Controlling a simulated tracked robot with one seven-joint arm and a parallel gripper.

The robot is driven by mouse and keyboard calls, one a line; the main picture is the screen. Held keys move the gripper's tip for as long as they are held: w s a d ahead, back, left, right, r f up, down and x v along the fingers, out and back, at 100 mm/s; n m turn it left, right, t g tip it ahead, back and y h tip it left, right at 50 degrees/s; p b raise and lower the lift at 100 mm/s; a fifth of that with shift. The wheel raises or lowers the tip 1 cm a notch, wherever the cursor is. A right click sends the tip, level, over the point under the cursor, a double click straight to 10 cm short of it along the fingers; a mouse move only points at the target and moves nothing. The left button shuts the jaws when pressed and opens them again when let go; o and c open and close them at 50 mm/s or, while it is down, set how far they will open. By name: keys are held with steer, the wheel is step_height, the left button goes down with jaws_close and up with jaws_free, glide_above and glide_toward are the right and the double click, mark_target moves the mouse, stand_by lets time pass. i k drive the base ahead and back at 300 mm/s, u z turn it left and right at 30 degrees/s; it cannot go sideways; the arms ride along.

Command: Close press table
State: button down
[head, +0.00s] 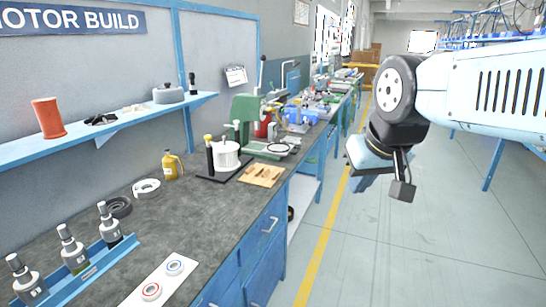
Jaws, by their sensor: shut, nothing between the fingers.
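A green press (246,108) with an upright lever stands on the bench, left of the picture's middle. Its low green base reaches toward the bench's front edge. A pale disc with a dark rim (278,148) sits at the right end of that base. It looks like the press table, but I cannot tell how far it is slid out. My gripper (402,190) hangs over the aisle, well to the right of the press and apart from the bench. It is shut and empty. The far side of the press is hidden.
On the dark bench top (208,232) are a white pot (226,156) on a black stand, a wooden board (261,175), a yellow bottle (172,165) and a blue rack (80,278). A blue shelf (110,128) overhangs the left. The aisle floor (400,260) is clear.

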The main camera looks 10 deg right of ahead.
mark_target(279, 149)
steer(key=k, duration=0.5)
steer(key=z, duration=0.2)
steer(key=i, duration=0.85)
steer(key=u, duration=0.15)
steer(key=k, duration=0.45)
steer(key=z, duration=0.8)
steer(key=i, duration=1.5)
steer(key=u, duration=0.4)
